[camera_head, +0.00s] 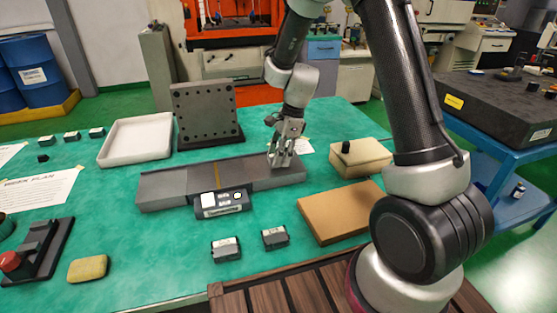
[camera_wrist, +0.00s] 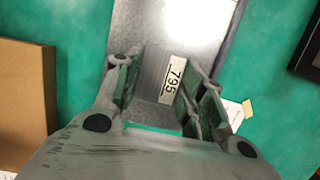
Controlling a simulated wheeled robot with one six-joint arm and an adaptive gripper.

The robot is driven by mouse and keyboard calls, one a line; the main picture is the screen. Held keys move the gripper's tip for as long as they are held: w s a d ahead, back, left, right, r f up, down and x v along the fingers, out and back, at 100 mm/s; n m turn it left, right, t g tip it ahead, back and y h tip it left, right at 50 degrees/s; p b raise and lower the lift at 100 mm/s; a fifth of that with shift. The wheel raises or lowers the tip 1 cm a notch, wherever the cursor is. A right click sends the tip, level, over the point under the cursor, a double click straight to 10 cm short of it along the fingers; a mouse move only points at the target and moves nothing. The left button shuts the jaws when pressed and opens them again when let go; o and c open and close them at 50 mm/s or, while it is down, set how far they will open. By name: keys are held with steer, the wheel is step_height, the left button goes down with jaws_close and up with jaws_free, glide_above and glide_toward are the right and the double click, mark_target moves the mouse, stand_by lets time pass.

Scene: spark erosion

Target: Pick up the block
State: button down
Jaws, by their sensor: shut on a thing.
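The block (camera_wrist: 150,74) is grey with a white label reading 795. In the wrist view it sits between the two fingers of my gripper (camera_wrist: 165,72), which is shut on it. In the head view my gripper (camera_head: 282,160) points down at the right end of a long grey bar (camera_head: 165,187) on the green table. The block is mostly hidden by the fingers there. I cannot tell whether it touches the bar. Two similar small dark blocks with pale labels, a left one (camera_head: 225,249) and a right one (camera_head: 275,237), lie on the table in front.
A dark readout box (camera_head: 221,203) stands against the bar's front. An upright perforated plate (camera_head: 205,113) and a white tray (camera_head: 136,140) are behind it. A brown flat board (camera_head: 339,212) and a beige box (camera_head: 361,160) lie to the right.

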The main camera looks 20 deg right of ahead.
step_height(320, 180, up, 9)
steer(key=shift+f, duration=4.4)
steer(key=c, duration=0.9)
jaws_free()
steer(key=shift+f, duration=0.1)
